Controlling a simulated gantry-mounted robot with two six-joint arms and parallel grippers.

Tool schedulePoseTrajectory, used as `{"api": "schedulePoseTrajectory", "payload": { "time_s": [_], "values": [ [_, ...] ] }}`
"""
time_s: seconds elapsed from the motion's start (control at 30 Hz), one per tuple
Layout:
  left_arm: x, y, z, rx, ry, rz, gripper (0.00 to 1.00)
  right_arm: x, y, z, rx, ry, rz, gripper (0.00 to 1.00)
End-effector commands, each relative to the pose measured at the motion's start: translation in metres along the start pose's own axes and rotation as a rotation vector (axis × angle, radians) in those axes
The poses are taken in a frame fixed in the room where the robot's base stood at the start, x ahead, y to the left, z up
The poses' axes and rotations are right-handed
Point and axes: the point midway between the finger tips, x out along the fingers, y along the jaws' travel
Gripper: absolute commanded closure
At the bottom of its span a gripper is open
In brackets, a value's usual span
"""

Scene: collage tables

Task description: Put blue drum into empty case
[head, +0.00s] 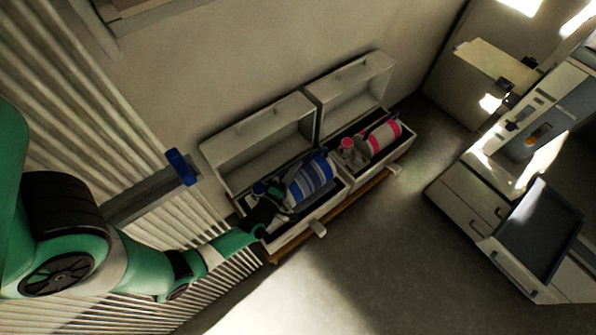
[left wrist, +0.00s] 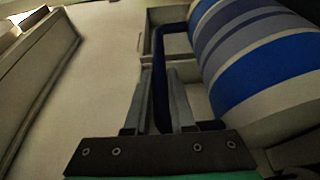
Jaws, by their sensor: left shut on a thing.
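The blue drum (head: 310,178) has blue, grey and white stripes and lies on its side at the opening of the left white case (head: 285,243). I cannot tell whether it rests on the case floor or hangs just above it. My left gripper (head: 275,200) is over the near left part of this case, beside the drum. In the left wrist view, the gripper (left wrist: 162,95) is shut on the drum's dark blue handle (left wrist: 158,55), with the striped body (left wrist: 260,60) to the right. The gripper and arm hide part of the case inside. My right gripper is not in view.
The right white case (head: 400,153) stands beside the left one and holds a pink striped drum (head: 382,134). Both lids (head: 262,138) are open against the wall side. A cabinet with drawers (head: 475,205) stands at the right. The floor (head: 390,250) in front is clear.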

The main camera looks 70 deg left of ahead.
Motion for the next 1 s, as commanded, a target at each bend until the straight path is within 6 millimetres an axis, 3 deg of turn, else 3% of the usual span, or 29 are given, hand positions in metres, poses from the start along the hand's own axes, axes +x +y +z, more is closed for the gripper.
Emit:
{"api": "schedulePoseTrajectory", "payload": {
  "time_s": [0.03,0.13,1.0],
  "values": [
    [0.001,-0.013,0.001,0.0,-0.001,0.005,1.0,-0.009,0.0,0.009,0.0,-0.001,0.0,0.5],
    [0.001,-0.025,0.002,0.0,-0.001,0.007,1.0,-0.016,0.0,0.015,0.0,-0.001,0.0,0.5],
    [0.001,-0.035,0.002,0.0,-0.001,0.008,1.0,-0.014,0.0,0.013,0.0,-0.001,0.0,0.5]
  ]
}}
